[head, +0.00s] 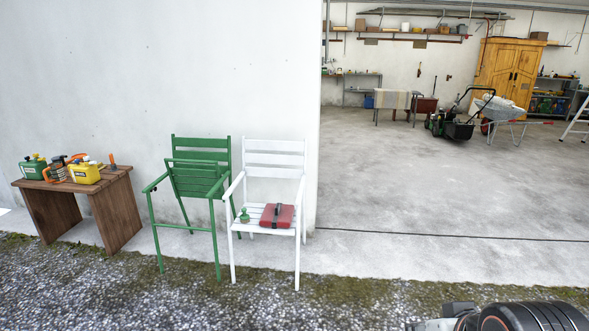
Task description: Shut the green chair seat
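The green chair (219,217) stands against the white wall, left of a white chair. Its slatted green seat (194,180) is tilted up, leaning towards the backrest (202,147), with open space below between the armrests and legs. A dark, rounded part of my arm (530,317) shows at the bottom right edge, well apart from the chair. My gripper's fingers do not show in the head view.
The white chair (270,217) beside it holds a red case (285,216) and a small green item (244,215). A wooden table (112,215) with several tools and cans stands at left. Gravel in front is clear. A garage opens at right.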

